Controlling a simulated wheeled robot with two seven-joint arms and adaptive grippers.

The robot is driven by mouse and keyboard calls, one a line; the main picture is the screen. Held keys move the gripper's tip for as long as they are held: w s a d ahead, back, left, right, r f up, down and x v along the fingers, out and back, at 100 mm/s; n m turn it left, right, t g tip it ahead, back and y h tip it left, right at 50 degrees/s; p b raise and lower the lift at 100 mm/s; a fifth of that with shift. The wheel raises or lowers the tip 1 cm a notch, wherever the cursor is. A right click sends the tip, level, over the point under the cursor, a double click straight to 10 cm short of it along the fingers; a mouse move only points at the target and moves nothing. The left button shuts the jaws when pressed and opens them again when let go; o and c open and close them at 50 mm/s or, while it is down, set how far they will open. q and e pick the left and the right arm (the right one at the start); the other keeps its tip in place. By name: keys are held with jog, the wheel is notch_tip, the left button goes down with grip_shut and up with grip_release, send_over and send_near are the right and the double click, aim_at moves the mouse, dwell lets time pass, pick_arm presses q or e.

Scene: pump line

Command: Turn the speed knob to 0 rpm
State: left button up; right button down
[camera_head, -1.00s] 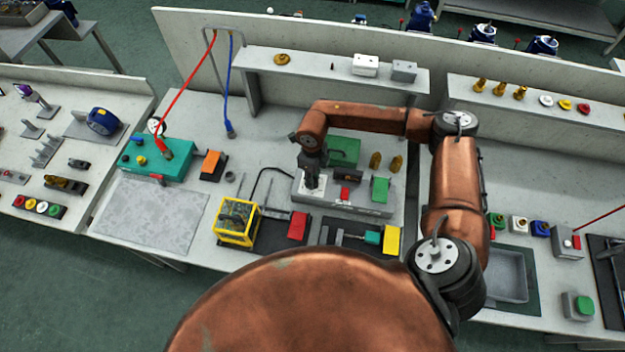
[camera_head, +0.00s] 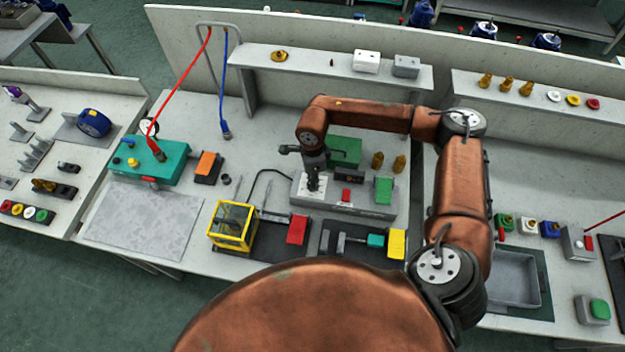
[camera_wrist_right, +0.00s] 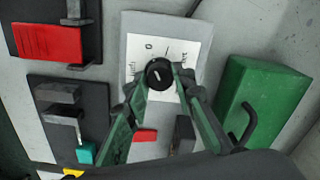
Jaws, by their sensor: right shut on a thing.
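The speed knob (camera_wrist_right: 160,74) is a small black round knob with a short light line on its face. It sits on a white scale plate (camera_wrist_right: 151,49) with a 0 and tick marks, on a grey unit (camera_head: 352,204). The exact scale mark the line points at is hard to read. My right gripper (camera_wrist_right: 160,80) points down at the knob, with a finger on either side, shut on it. In the head view my right gripper (camera_head: 313,185) covers the knob and part of the plate. My left gripper is not in view.
A green box (camera_head: 345,150) stands just behind the unit. A red button (camera_head: 346,195) and a green block (camera_head: 383,190) are on or beside it. A yellow-framed box (camera_head: 232,226) and red block (camera_head: 297,229) lie in front. A grey mat (camera_head: 145,218) lies clear at left.

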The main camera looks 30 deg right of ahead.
dwell(0.5)
jog(key=c, duration=1.6)
grip_release()
jog(key=shift+s, duration=0.1)
notch_tip(320, 180, up, 12)
jog(key=shift+r, duration=0.1)
